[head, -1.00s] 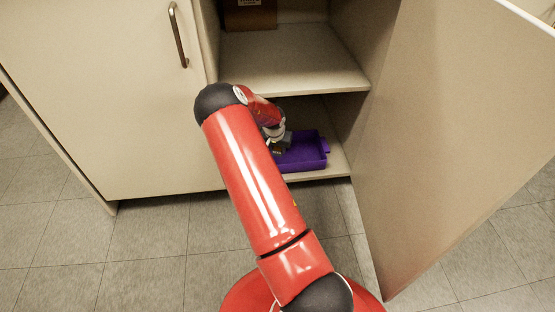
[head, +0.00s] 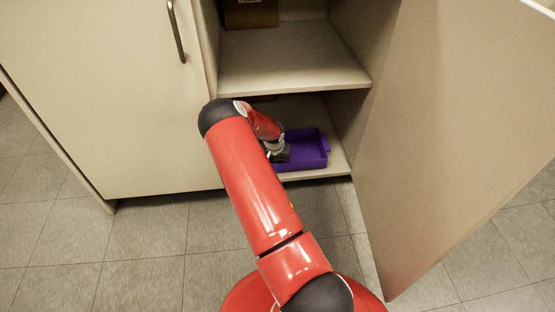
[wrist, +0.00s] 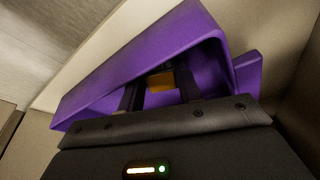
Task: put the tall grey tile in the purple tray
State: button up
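The purple tray (head: 312,152) sits on the bottom shelf of the open cabinet. It also fills much of the wrist view (wrist: 105,85), tilted in the picture. My gripper (head: 282,156) reaches down into the tray's left part. In the wrist view its two dark fingers (wrist: 160,85) stand apart, inside the tray walls. A small orange-brown patch with something dark above it shows between the fingers. I cannot tell whether this is part of the tall grey tile or whether the fingers grip it. No tall grey tile shows clearly in either view.
The upper shelf (head: 290,65) lies close above my wrist and has a brown box (head: 250,13) at its back. The open door (head: 450,130) stands on the right, the closed door (head: 100,100) on the left. The floor in front is clear.

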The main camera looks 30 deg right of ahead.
jog(key=o, duration=0.4)
jog(key=shift+r+p, duration=0.3)
jog(key=shift+p, duration=0.05)
jog(key=s+a+r+n+t+y+p, duration=0.1)
jog(key=s+a+r, duration=0.3)
jog(key=a+r, duration=0.55)
jog(key=s+a+r+n+y, duration=0.2)
jog(key=s+a+r, duration=0.25)
jog(key=r, duration=0.95)
jog(key=s+a+r+n+t+y+p, duration=0.1)
jog(key=s+a+r, duration=0.2)
jog(key=a+r, duration=0.65)
jog(key=s+a+r+n, duration=0.1)
jog(key=s+r+n, duration=0.1)
jog(key=s, duration=0.5)
jog(key=s+a+r+n+t+h, duration=0.1)
jog(key=s+a+r, duration=0.1)
jog(key=s+r, duration=0.3)
jog(key=s+a+r+n, duration=0.1)
jog(key=s+r, duration=0.3)
jog(key=s, duration=0.5)
jog(key=shift+a+n, duration=0.35)
jog(key=shift+n, duration=0.45)
